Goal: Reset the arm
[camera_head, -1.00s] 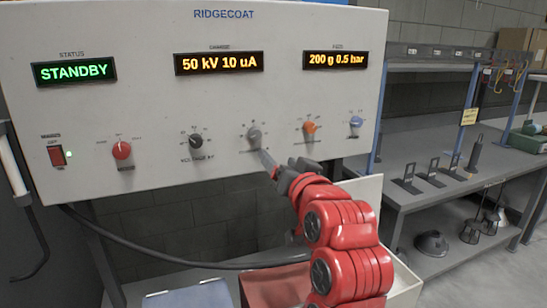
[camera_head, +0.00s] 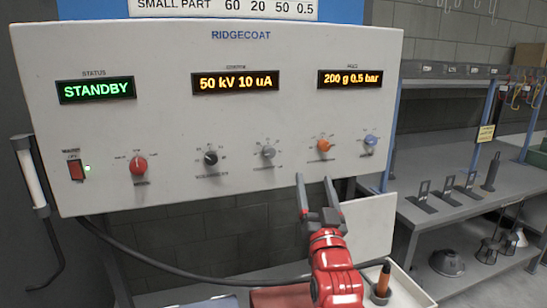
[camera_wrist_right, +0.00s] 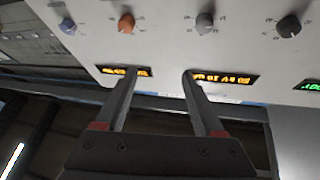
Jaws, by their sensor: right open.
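My right arm is red with a dark gripper (camera_head: 318,192). The gripper is open and empty, just below the lower edge of the white RIDGECOAT control panel (camera_head: 215,120) in the head view. In the right wrist view the two fingers (camera_wrist_right: 155,80) stand apart with nothing between them. The panel has a grey knob (camera_head: 268,152), an orange knob (camera_head: 323,145), a blue knob (camera_head: 370,140), a black knob (camera_head: 211,158) and a red knob (camera_head: 138,165). The displays read STANDBY, 50 kV 10 uA and 200 g 0.5 bar. My left gripper is not in view.
A grey shelf bench (camera_head: 455,212) with upright metal parts stands at the right, with lamp-like hoods (camera_head: 447,262) on its lower shelf. A white tray (camera_head: 405,290) with an orange-and-black tool (camera_head: 382,285) lies below the panel. A black cable (camera_head: 150,262) hangs under the panel.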

